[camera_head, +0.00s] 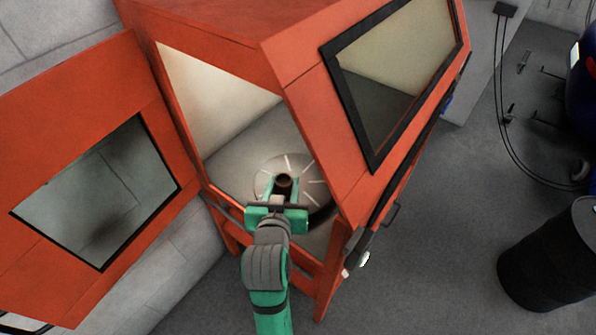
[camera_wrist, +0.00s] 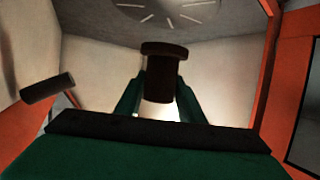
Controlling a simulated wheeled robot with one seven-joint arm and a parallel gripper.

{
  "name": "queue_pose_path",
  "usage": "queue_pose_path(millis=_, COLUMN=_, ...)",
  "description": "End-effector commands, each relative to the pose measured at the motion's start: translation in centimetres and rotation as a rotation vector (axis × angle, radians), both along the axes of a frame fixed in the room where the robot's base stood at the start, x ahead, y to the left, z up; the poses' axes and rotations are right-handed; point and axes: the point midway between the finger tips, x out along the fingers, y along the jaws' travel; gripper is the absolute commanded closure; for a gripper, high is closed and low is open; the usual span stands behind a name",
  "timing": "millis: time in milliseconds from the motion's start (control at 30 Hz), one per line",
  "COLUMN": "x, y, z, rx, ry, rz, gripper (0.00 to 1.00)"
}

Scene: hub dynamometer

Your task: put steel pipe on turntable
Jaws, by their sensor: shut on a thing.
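The steel pipe (camera_head: 284,182) is a short dark brown tube with a wider rim at its end. My gripper (camera_head: 280,197) is shut on it at the open front of the orange cabinet. In the wrist view, the pipe (camera_wrist: 160,75) stands between the two green fingers (camera_wrist: 159,103). The turntable (camera_head: 307,171) is a round grey disc with pale radial slots inside the cabinet. In the head view the pipe overlaps the disc's near part; the gripper hides some of it. In the wrist view the turntable (camera_wrist: 172,14) shows at the top edge, apart from the pipe.
The orange cabinet (camera_head: 300,85) has side walls close around my arm. Its windowed door (camera_head: 150,95) stands open at the left. A dark cylindrical part (camera_wrist: 47,88) shows at the left in the wrist view. A black drum (camera_head: 545,265) stands on the floor at right.

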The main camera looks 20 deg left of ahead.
Motion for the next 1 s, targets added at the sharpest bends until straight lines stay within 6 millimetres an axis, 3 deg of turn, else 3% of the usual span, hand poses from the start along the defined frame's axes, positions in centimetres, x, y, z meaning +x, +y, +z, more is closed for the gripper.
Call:
queue_pose_path(millis=167, x=0.9, y=0.2, z=-0.3, rx=0.003, ry=-0.013, rz=0.0, gripper=0.98)
queue_pose_path(millis=600, x=9.5, y=1.5, z=-4.4, rx=0.002, ry=-0.011, rz=-0.001, gripper=0.98)
queue_pose_path(millis=800, x=12.0, y=1.9, z=-7.7, rx=0.001, ry=-0.01, rz=-0.001, gripper=0.98)
queue_pose_path(millis=1000, x=13.3, y=2.1, z=-9.2, rx=0.002, ry=-0.012, rz=-0.001, gripper=0.98)
